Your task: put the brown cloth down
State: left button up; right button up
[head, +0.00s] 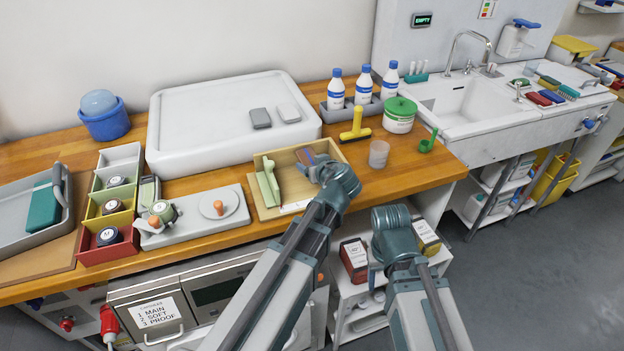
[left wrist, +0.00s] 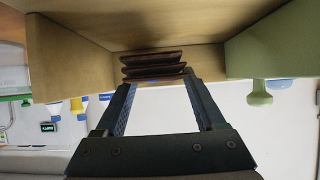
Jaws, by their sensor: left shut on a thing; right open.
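The brown cloth (left wrist: 152,66) is a small folded stack in the left wrist view, in the wooden tray (left wrist: 65,62). My left gripper (left wrist: 158,86) is shut on it, with the fingertips at its edge. In the head view the tray (head: 262,208) stands on the counter, and my left gripper (head: 314,168) reaches down into its right part. The cloth (head: 305,155) is mostly hidden there by my wrist. I cannot tell whether the cloth touches the tray floor. My right gripper (head: 376,274) is open, low in front of the counter, its fingertips hard to make out.
A pale green handled tool (head: 269,184) lies in the tray's left part. A clear cup (head: 379,153), yellow squeegee (head: 355,127) and green-lidded tub (head: 399,115) stand to the right. A grey holder (head: 190,218) is at left.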

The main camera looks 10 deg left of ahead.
pick_arm(q)
jog(key=shift+f+b, duration=1.8)
jog(key=shift+f, duration=0.1)
jog(key=shift+f, duration=0.15)
jog(key=o, duration=1.3)
jog(key=shift+r, duration=0.2)
